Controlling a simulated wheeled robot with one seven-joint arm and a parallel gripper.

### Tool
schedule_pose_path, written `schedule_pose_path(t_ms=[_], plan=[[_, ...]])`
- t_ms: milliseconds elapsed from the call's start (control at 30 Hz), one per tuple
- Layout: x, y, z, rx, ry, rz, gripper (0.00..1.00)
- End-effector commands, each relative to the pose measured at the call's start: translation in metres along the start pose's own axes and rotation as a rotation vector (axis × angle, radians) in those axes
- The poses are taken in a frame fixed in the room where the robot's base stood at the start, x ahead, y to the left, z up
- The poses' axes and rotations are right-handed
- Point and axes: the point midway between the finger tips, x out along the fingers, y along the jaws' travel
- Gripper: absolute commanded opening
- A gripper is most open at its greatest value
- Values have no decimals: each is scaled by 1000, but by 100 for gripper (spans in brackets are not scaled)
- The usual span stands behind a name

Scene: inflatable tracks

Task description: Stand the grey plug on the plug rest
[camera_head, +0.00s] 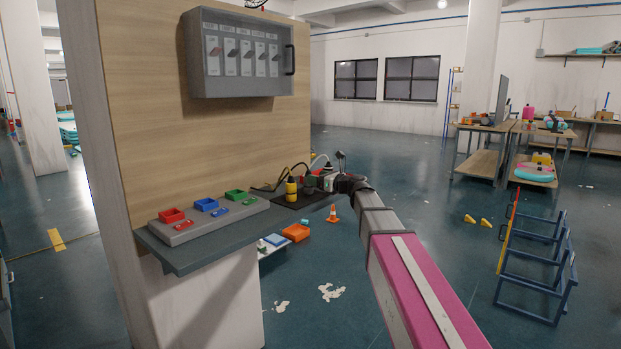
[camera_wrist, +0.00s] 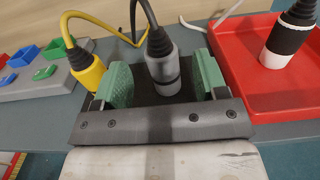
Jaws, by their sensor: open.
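The grey plug (camera_wrist: 164,76) stands upright between my gripper's two green pads in the wrist view, with a black cable rising from its top. My gripper (camera_wrist: 163,62) is open around it, with a small gap on each side. I cannot tell for certain which piece is the plug rest; a black board (camera_head: 291,200) lies on the shelf in the head view. In the head view my gripper (camera_head: 325,182) is small and partly hidden at the shelf's right end.
A yellow plug (camera_wrist: 88,72) stands close left of my gripper. A red tray (camera_wrist: 246,75) at the right holds a black-and-white plug (camera_wrist: 284,42). A grey panel (camera_head: 208,220) with coloured bins lies left on the shelf. A switch cabinet (camera_head: 243,55) hangs above.

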Motion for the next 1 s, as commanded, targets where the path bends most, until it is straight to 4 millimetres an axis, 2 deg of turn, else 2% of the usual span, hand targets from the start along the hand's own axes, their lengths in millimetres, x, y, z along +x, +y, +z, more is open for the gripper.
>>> schedule_pose_path(t_ms=[33,100,300,500,700,767,867,967,1000], plan=[[-14,2,0,0,0,-2,66],[-28,2,0,0,0,-2,66],[-58,1,0,0,0,-1,66],[-71,1,0,0,0,0,66],[-73,2,-4,-15,10,2,66],[-75,4,-14,-53,36,7,66],[-81,13,-45,-176,117,27,66],[-94,26,-94,-370,243,78,66],[-101,32,-116,-459,301,111,66]])
